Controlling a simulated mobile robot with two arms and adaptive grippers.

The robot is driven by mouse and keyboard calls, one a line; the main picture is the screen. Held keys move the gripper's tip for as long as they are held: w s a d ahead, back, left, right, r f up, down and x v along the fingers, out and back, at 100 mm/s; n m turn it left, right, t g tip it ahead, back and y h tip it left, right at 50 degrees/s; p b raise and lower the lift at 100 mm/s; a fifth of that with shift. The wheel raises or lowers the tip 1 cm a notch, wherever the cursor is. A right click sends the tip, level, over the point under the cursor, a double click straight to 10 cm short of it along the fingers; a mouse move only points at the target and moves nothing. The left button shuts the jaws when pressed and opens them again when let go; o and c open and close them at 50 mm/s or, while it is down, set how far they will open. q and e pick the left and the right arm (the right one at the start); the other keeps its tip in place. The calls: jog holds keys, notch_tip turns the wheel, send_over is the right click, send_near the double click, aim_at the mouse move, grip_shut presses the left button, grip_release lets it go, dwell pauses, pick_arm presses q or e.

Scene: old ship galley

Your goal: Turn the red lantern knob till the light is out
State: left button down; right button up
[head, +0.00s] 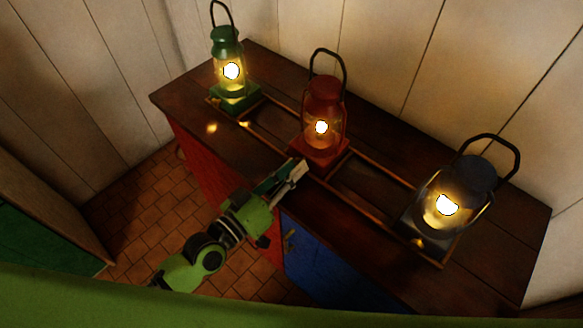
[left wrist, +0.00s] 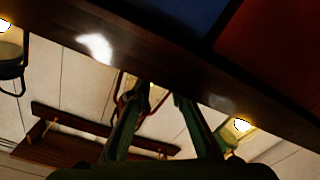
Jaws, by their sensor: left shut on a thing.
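The red lantern (head: 323,100) stands upright in the middle of the counter on a red square base (head: 322,150), and its flame glows bright. My left gripper (head: 296,168) reaches in from the front left and is shut at the front of that base, on the lantern's knob. The knob itself is hidden by the fingers. In the left wrist view the picture is upside down; the two fingers of my left gripper (left wrist: 163,93) show with part of the red lantern (left wrist: 128,88) behind them. My right gripper is not in view.
A lit green lantern (head: 226,45) stands at the far left of the counter, and a lit dark lantern (head: 470,176) at the right. A low wooden rail frame (head: 377,160) runs between them. A dark wooden counter (head: 350,215) has red and blue fronts. The wall stands close behind.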

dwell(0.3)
pick_arm(q)
jog(key=c, duration=1.8)
grip_release()
jog(key=shift+c, duration=0.2)
jog(key=v, duration=1.2)
